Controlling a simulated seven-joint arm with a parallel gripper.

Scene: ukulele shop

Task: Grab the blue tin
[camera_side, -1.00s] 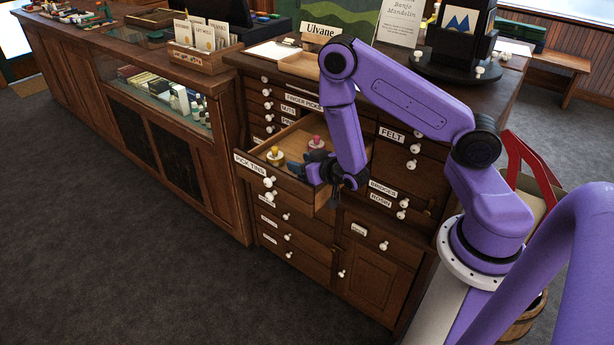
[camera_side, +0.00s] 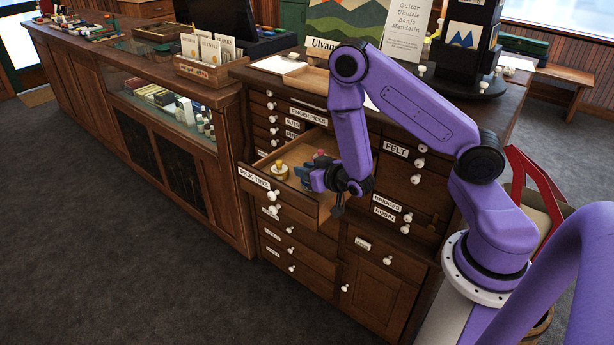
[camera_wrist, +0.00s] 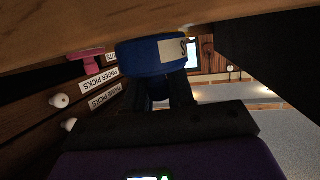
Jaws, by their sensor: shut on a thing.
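The blue tin (camera_wrist: 150,57) shows large in the camera_wrist view, with a pale label patch on its right side. My gripper (camera_wrist: 160,92) is shut on it, a dark finger on each side. In the camera_side view my gripper (camera_side: 312,177) is at the open drawer labelled PICK TINS (camera_side: 254,177), near its right side. There the arm and fingers largely hide the tin. I cannot tell whether the tin touches the drawer floor.
A yellow tin (camera_side: 280,170) with a reddish top stands in the drawer, left of my gripper. A pink thing (camera_wrist: 86,53) is close left of the blue tin in the camera_wrist view. Drawer walls and white knobs (camera_side: 274,196) are close by. A card box (camera_side: 208,70) is on the counter.

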